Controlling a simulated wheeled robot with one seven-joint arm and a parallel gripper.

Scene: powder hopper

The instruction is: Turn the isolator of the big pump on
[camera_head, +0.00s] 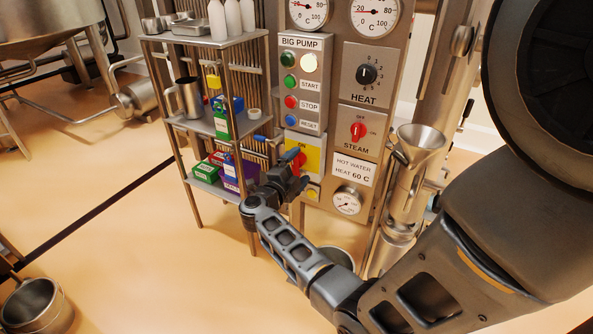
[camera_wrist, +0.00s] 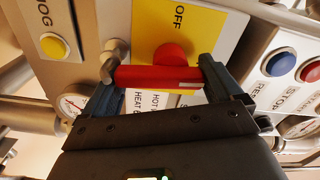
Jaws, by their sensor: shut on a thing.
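The isolator is a yellow plate (camera_head: 309,143) low on the big pump panel, with ON lettered near its top in the head view. The plate (camera_wrist: 150,25) fills the upper middle of the wrist view, with OFF beside the handle. Its red handle (camera_wrist: 160,77) runs crosswise between my fingers in the wrist view, with a round red hub behind it. My gripper (camera_wrist: 158,80) is shut on this handle, one finger at each end. In the head view my gripper (camera_head: 293,168) covers much of the plate and handle; the handle's exact angle is hard to judge there.
Above the isolator are the BIG PUMP buttons (camera_head: 290,83). A yellow button (camera_wrist: 54,46) sits close by the plate. The STEAM switch (camera_head: 358,130) and a gauge (camera_head: 347,202) are to the right. A shelf rack (camera_head: 217,124) with boxes stands close on the left.

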